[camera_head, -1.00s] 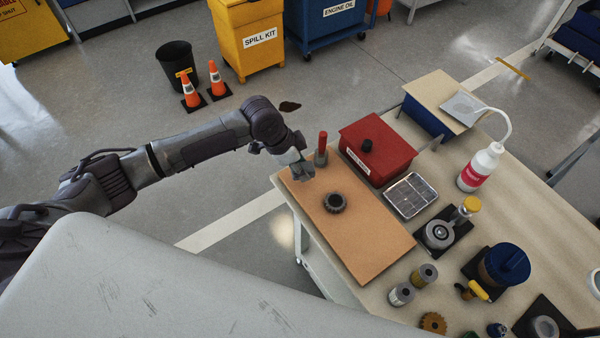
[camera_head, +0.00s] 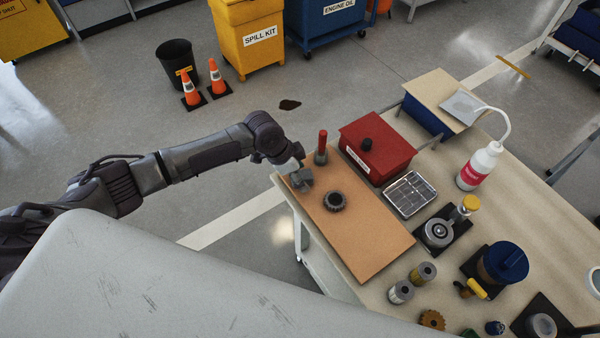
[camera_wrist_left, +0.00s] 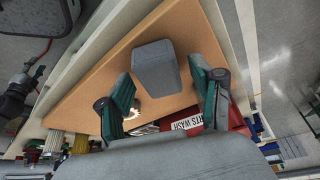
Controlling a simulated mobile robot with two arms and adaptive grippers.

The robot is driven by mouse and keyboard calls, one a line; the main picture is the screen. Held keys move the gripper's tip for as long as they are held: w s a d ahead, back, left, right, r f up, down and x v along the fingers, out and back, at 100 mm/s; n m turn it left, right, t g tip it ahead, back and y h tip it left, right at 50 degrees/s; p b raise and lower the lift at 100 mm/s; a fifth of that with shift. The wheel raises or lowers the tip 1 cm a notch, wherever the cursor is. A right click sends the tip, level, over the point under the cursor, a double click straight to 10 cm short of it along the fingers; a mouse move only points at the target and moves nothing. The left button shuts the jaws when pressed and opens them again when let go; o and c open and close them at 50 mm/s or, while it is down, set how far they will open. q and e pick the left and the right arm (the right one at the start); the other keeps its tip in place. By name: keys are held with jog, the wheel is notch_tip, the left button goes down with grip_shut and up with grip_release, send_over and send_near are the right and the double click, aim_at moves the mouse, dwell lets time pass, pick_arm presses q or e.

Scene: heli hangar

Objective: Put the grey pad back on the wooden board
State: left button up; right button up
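The grey pad (camera_head: 303,181), a small tapered block, is at the upper left end of the brown wooden board (camera_head: 360,245) on the table. In the left wrist view the pad (camera_wrist_left: 157,67) shows against the board between my left fingertips (camera_wrist_left: 163,80). My left gripper (camera_head: 297,168) is over that end of the board. Its green-padded fingers stand apart, with a gap beside the pad at the right finger. The pad's underside is hidden, so I cannot tell whether it rests fully on the board. My right gripper is not in view.
A dark gear (camera_head: 335,201) lies on the board close to the pad. A red-handled tool (camera_head: 322,148) stands beside the gripper, and a red box (camera_head: 378,150) is behind. Trays, bottles and parts crowd the table's right side. The board's lower half is clear.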

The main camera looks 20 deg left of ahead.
pick_arm(q)
jog(key=v, duration=1.2)
jog(key=shift+r, duration=0.2)
jog(key=shift+s+f, duration=0.1)
